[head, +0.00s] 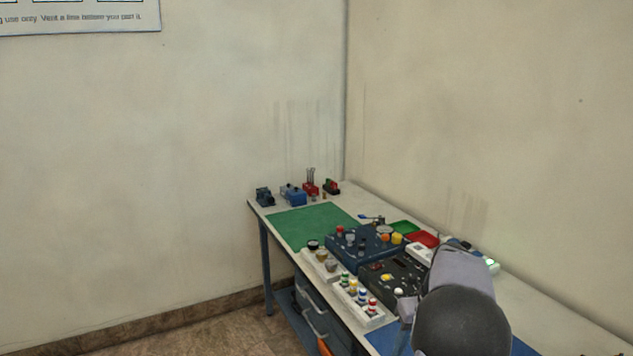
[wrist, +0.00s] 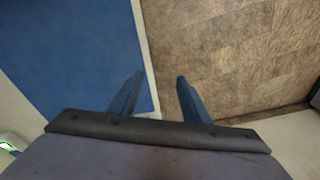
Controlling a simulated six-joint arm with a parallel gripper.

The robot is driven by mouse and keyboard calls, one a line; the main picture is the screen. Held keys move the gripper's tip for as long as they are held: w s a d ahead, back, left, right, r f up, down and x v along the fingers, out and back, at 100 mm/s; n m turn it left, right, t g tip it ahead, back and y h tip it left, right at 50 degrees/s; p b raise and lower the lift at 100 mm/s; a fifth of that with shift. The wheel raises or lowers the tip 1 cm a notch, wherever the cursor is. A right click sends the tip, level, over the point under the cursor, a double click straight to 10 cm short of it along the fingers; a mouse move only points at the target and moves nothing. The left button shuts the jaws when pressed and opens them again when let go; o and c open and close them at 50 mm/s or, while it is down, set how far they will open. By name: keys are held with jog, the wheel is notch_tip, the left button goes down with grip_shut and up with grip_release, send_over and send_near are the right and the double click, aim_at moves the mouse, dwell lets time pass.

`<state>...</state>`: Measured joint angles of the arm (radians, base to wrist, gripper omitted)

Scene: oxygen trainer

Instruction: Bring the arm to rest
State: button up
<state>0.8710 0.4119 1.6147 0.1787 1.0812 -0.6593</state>
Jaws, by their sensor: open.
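My gripper (wrist: 158,90) shows in the wrist view with its two blue fingers apart and nothing between them. It hangs over the edge of the workbench, with the blue mat (wrist: 65,50) to the left and the tiled floor (wrist: 230,50) to the right. In the head view my arm covers the near part of the bench (head: 535,325), and the gripper itself is hidden there. A strip of the blue mat also shows beside my arm in the head view (head: 382,341).
A dark blue panel (head: 365,248) and a black panel (head: 395,275) with knobs stand mid-bench, beside white racks (head: 352,305) of coloured-capped items. Green (head: 404,227) and red (head: 424,239) trays lie behind. The green mat (head: 310,228) is mostly bare. Small blue and red holders (head: 293,195) stand at the far end.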

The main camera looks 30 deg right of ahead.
jog(key=a+f+n+g, duration=0.1)
jog(key=a+f+n, duration=0.1)
jog(key=a, duration=1.6)
jog(key=s+a+f, duration=0.2)
jog(key=s+a, duration=0.3)
jog(key=a, duration=0.2)
jog(key=s+a+f+n, duration=0.1)
jog(key=s+a+f, duration=0.1)
jog(key=s+a, duration=0.3)
jog(key=shift+a+f+g+h, duration=0.3)
jog(key=shift+a+h, duration=0.1)
jog(key=shift+a, duration=0.5)
